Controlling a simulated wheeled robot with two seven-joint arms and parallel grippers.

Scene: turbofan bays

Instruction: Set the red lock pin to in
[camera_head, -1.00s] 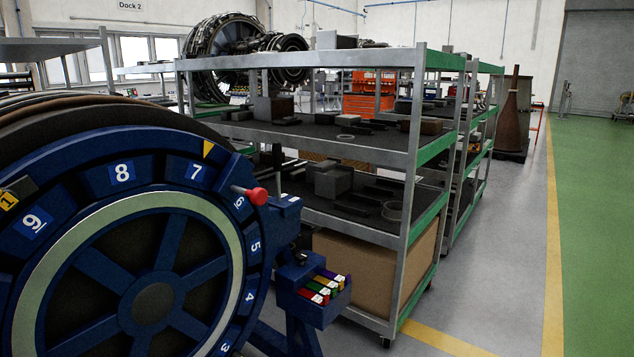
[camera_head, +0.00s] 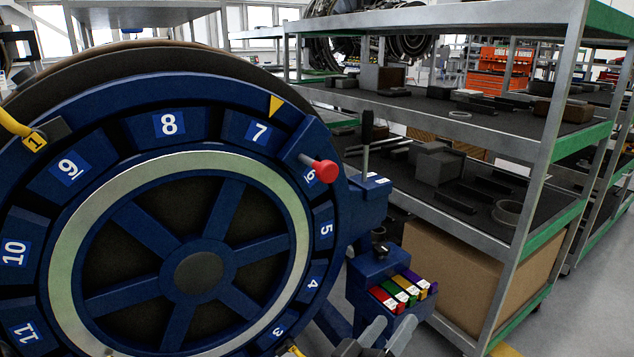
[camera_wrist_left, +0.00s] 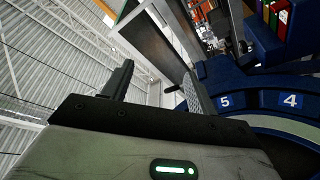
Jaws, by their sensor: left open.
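The red lock pin (camera_head: 325,172) has a round red knob on a short metal shaft. It sticks out of the blue ring (camera_head: 200,108) at the upper right, by the label 6, and partly covers that label. Whether it is in or out I cannot tell for sure, but some shaft shows behind the knob. My left gripper (camera_head: 386,332) is at the bottom edge, low and right of the pin, apart from it. In the left wrist view its fingers (camera_wrist_left: 157,84) are spread with nothing between them. The pin does not show there.
A blue holder (camera_head: 375,262) with several coloured tabs stands right of the ring, close above my gripper. A black-handled lever (camera_head: 366,132) rises behind it. A metal shelf rack (camera_head: 545,165) stands behind at the right. A yellow handle (camera_head: 18,128) is at the far left.

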